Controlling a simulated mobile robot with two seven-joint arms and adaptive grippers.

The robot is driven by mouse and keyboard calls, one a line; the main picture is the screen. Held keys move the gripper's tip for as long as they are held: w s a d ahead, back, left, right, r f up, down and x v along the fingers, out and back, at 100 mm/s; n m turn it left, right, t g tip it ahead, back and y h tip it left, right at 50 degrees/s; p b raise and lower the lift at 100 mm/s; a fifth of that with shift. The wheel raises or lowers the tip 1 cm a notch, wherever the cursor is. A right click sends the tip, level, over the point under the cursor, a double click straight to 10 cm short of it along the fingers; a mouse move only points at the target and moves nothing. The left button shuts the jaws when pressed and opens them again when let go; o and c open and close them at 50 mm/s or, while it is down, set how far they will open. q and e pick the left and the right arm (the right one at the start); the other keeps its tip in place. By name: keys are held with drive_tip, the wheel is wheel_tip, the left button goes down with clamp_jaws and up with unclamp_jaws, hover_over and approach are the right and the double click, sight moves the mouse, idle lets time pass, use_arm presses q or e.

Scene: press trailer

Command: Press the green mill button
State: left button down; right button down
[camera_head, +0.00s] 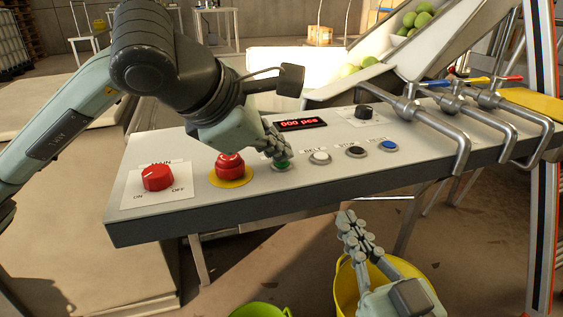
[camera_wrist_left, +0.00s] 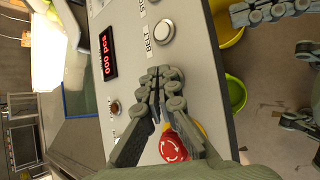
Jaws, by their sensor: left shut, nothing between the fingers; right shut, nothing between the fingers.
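The green button (camera_head: 281,165) sits on the sloped grey control panel (camera_head: 235,213), between the red mushroom button (camera_head: 230,169) and a white button (camera_head: 319,157). My left gripper (camera_head: 278,151) is shut and empty, its fingertips pointing down right at the green button and partly covering it. I cannot tell whether they touch it. In the left wrist view the shut fingers (camera_wrist_left: 162,78) lie over the panel and hide the green button. My right gripper (camera_head: 347,218) is shut and empty, low in front of the panel, above a yellow bucket (camera_head: 341,293).
A red rotary switch (camera_head: 157,178) is at the panel's left. A black button (camera_head: 356,151), a blue button (camera_head: 388,146), a black knob (camera_head: 364,112) and a display (camera_head: 301,124) reading 000 pcs are to the right. Metal clamps (camera_head: 452,125) stand at the panel's right.

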sight(278, 165)
use_arm(q)
drive_tip(key=shift+f, duration=0.2)
drive_tip(key=shift+r, duration=0.15)
idle(0.5)
drive_tip(key=shift+r, duration=0.7)
drive_tip(key=shift+r+p, duration=1.2)
drive_tip(key=shift+r, duration=1.35)
drive_tip(key=shift+f, duration=0.1)
